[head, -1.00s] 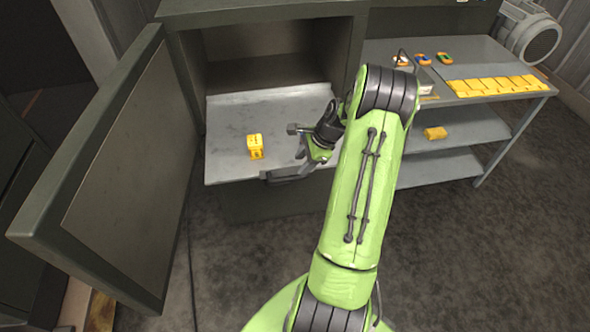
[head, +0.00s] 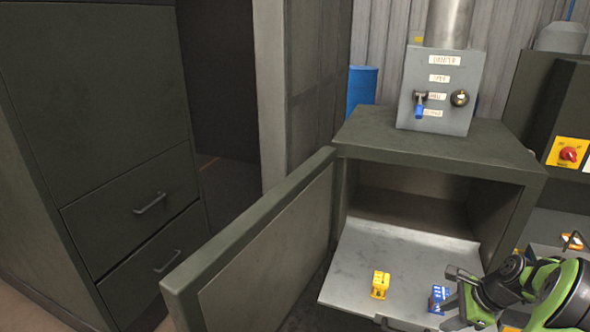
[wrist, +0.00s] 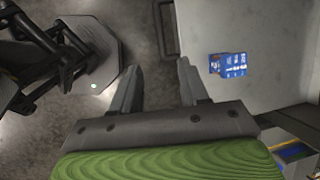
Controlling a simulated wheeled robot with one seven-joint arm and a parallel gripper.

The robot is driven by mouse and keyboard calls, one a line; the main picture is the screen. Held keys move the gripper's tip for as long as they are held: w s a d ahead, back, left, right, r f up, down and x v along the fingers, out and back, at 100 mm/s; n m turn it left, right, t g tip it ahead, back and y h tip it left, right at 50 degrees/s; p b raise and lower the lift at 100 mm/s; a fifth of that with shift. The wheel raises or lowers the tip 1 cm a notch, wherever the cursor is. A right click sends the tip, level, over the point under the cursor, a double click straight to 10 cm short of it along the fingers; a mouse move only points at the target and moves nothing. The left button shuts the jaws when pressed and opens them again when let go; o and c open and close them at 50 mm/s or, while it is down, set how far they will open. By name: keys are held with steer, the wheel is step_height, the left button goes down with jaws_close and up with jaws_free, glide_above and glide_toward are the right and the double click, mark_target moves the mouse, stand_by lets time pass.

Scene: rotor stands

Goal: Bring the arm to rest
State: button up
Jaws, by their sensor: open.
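My gripper (head: 455,302) is at the lower right of the head view, beside the blue block (head: 438,297) on the grey pulled-out tray (head: 370,255). In the wrist view the two fingers of my gripper (wrist: 158,76) stand apart with nothing between them. The blue block (wrist: 229,64), with white markings, sits on the tray to the right of the fingers, clear of them. Most of my arm is cut off by the right edge of the head view.
A yellow block (head: 380,285) stands on the tray left of the blue one. The open cabinet door (head: 265,260) juts out at left. A control panel (head: 440,90) stands on the cabinet. A drawer unit (head: 100,150) fills the far left. Floor shows left of the fingers in the wrist view.

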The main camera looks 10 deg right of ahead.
steer(key=a+r+n+g+h, duration=0.1)
steer(key=a+r+n, duration=0.45)
steer(key=a, duration=0.35)
steer(key=a+r+n+h, duration=0.1)
steer(key=a+r+n, duration=0.4)
steer(key=a+r, duration=0.3)
steer(key=s+a+r+n+t, duration=0.2)
steer(key=s+a+r+n, duration=0.1)
steer(key=s+a+n, duration=1)
steer(key=shift+s+a+n+h, duration=0.35)
steer(key=shift+s+a, duration=0.1)
steer(key=shift+s, duration=0.1)
